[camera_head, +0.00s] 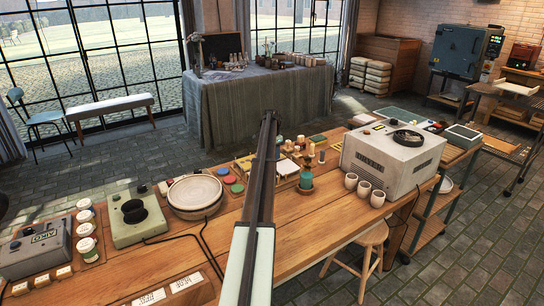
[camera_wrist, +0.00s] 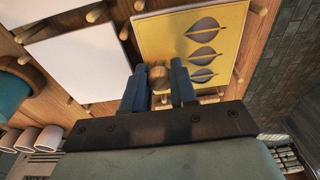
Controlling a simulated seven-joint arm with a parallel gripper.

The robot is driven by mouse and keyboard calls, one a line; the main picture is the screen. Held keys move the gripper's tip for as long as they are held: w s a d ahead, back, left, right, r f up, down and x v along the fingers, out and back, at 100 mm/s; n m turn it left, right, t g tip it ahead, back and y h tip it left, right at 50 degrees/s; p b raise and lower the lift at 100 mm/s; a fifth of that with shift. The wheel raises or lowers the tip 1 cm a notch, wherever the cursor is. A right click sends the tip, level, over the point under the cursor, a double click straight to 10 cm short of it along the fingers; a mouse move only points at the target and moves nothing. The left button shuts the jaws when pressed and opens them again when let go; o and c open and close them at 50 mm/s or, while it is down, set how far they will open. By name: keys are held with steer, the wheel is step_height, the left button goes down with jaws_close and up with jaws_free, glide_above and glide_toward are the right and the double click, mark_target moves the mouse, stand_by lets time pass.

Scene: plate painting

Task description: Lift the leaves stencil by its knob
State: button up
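The leaves stencil (camera_wrist: 165,35) is a yellow square plate with a column of leaf-shaped cutouts, at the top centre-right of the wrist view. Its round wooden knob (camera_wrist: 157,75) is near its lower edge. My gripper (camera_wrist: 160,80) has its two blue fingers on either side of the knob, one left and one right. The gap between fingers and knob is very small, and I cannot tell if they touch it. The stencil appears to lie among its wooden pegs. In the head view my arm covers much of this area.
Wooden pegs (camera_wrist: 237,75) stand around the stencil. Two white plates (camera_wrist: 75,60) lie to its left in the wrist view. White cups (camera_wrist: 48,138) stand at the lower left. In the head view a grey box machine (camera_head: 385,160) and a turquoise bottle (camera_head: 306,178) are right of my arm.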

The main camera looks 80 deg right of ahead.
jaws_close()
